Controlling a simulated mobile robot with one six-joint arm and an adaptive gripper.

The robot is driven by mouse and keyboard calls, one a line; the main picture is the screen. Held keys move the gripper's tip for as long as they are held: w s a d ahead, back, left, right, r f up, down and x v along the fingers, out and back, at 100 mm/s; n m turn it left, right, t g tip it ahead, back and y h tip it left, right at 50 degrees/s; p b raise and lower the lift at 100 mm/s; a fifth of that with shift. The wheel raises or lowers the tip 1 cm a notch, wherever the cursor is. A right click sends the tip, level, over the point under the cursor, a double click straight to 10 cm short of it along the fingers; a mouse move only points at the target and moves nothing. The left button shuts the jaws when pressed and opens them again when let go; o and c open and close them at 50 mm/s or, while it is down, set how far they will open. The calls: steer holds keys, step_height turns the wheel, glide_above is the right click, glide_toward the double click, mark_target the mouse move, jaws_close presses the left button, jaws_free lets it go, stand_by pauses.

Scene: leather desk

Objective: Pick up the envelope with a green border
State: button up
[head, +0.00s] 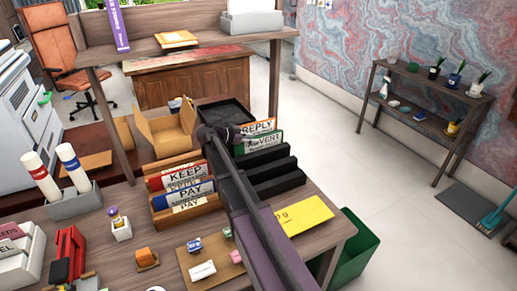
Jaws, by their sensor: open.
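The green-bordered envelope (264,141) stands in the black rack at the middle of the desk, in the head view. Its printed word looks like "ADVERT", and its left end is hidden behind my arm and gripper. An orange-bordered envelope (262,126) marked "REPLY" stands just behind it. My gripper (222,134) is open, a dark shape at the left end of these two envelopes. The fingers are small and dark, so I cannot tell whether they touch the green-bordered envelope.
Black rack dividers (276,172) stand in front of the envelopes. A wooden rack (208,208) with "KEEP" and "PAY" cards and an open cardboard box (168,132) are to the left. A yellow envelope (304,215) lies at the right. A shelf (185,46) spans behind.

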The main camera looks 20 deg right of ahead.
steer(key=shift+c, duration=0.2)
jaws_close()
steer(key=shift+r, duration=0.15)
step_height(320, 180, up, 10)
steer(key=p, duration=1)
stand_by(0.6)
